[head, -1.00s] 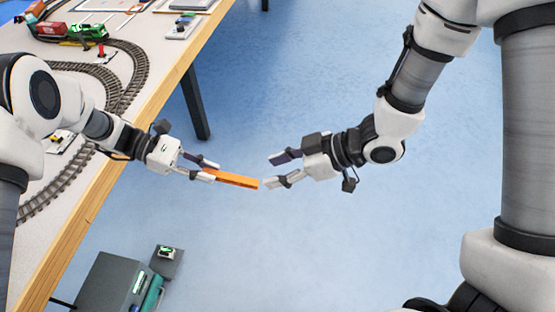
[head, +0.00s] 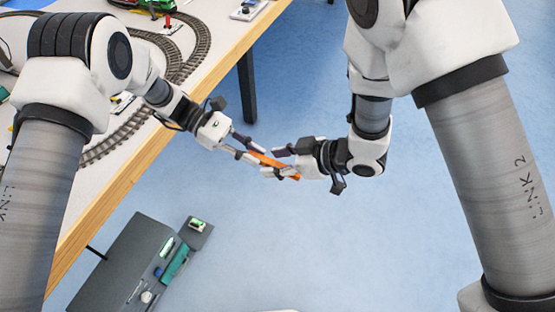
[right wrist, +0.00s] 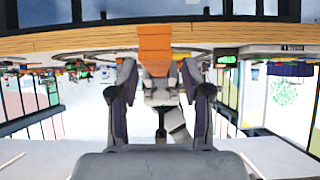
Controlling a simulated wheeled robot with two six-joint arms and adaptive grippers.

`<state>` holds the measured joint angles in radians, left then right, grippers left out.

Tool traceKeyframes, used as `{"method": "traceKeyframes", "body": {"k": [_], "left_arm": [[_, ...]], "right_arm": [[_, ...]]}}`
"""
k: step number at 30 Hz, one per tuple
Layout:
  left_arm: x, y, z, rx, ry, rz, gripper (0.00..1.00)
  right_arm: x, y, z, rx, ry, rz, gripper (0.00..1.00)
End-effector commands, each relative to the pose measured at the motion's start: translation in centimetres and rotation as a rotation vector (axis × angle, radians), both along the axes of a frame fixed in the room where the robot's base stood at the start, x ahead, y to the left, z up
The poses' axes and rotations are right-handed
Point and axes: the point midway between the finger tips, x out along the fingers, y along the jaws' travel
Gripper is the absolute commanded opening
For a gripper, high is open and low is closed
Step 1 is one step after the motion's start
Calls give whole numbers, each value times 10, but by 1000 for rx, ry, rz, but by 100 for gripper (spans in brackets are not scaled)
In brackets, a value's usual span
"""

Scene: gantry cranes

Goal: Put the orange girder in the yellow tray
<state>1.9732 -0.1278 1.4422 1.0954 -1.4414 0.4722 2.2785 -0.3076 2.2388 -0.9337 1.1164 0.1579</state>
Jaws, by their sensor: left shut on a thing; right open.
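The orange girder (head: 292,176) is a slim bar in the head view, held above the blue floor beyond the table edge. My left gripper (head: 252,152) is shut on its left end. My right gripper (head: 276,163) is open, its fingers reaching around the girder's free part from the right; I cannot tell whether they touch it. In the right wrist view the girder (right wrist: 155,45) is a broad orange piece at top centre, between and above the open fingers of my right gripper (right wrist: 162,95). I cannot make out a yellow tray in these frames.
A table with a wooden edge (head: 150,155) carries curved railway track (head: 190,62) and a green locomotive (head: 150,5) at the left. A grey unit (head: 130,262) with a teal part stands below the table. The blue floor at the right is clear.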

Motion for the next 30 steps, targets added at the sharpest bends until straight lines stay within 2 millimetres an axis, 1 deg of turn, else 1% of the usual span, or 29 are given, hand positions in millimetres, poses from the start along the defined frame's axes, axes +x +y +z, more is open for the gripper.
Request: {"method": "traceKeyframes", "body": {"k": [2,3,5,6,7,12,13,14,15,25,28,30], "left_arm": [[0,0,0,0,0,0,0],[0,0,0,0,0,0,0],[0,0,0,0,0,0,0],[0,0,0,0,0,0,0],[0,0,0,0,0,0,0],[0,0,0,0,0,1,0],[0,0,0,0,0,1,28],[0,0,0,0,0,1,39],[0,0,0,0,0,1,47],[2,2,1,-1,0,1,47],[7,12,6,-1,-3,2,47],[14,24,12,-2,-3,4,47]], "right_arm": [[0,0,0,0,0,0,49],[0,0,0,0,0,0,45],[0,0,0,0,0,0,24],[0,0,0,0,0,0,10],[0,0,0,0,0,0,0],[0,0,0,0,0,1,0],[0,0,0,0,0,1,0],[0,0,0,0,0,1,0],[0,0,0,0,0,1,0],[0,-1,0,-1,0,0,0],[0,-1,0,-1,0,0,0],[0,-1,0,-1,0,0,0]]}}
